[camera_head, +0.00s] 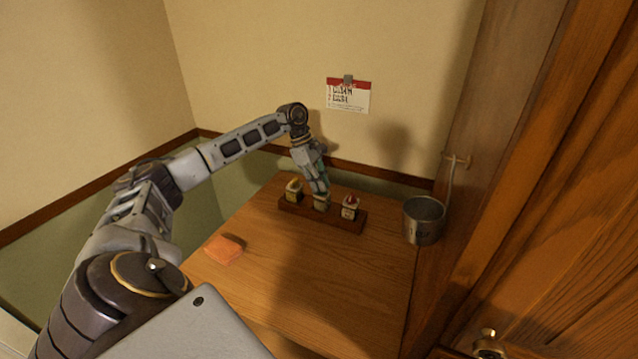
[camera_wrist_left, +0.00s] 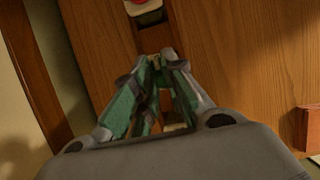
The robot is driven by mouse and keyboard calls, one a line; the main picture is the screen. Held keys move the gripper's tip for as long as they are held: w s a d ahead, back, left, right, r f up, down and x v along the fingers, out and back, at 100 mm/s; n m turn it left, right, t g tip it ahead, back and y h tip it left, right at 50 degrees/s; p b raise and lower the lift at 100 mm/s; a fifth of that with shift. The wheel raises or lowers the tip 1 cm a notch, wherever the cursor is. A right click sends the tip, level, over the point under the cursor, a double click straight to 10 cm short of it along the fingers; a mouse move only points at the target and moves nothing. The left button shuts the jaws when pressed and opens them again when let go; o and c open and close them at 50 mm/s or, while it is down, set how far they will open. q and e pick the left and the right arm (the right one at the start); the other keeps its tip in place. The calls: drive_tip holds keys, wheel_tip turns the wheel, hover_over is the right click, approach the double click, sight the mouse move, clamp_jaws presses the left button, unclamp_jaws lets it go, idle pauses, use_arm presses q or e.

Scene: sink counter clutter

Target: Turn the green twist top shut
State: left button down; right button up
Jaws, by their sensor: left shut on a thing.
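A dark wooden rack (camera_head: 345,223) on the counter holds three small jars in a row. My left gripper (camera_head: 320,196) comes down from above onto the middle jar (camera_head: 321,205), its fingers closed around the top. The green twist top is hidden between the fingers, so its turn cannot be seen. In the left wrist view the green-padded fingers (camera_wrist_left: 154,60) converge at their tips over the rack. The left jar (camera_head: 294,190) has a pale yellowish top. The right jar (camera_head: 350,205) has a red top, which also shows at the upper edge of the left wrist view (camera_wrist_left: 140,3). My right gripper is not in view.
An orange sponge-like block (camera_head: 224,249) lies at the counter's left side. A metal bucket (camera_head: 424,220) hangs at the right by a wooden panel. A paper note (camera_head: 348,97) is on the back wall. The front middle of the wooden counter (camera_head: 335,285) is clear.

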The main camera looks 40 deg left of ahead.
use_arm(q)
drive_tip(key=c, duration=1.5)
unclamp_jaws()
drive_tip(key=shift+o, duration=0.2)
drive_tip(key=v, duration=1.2)
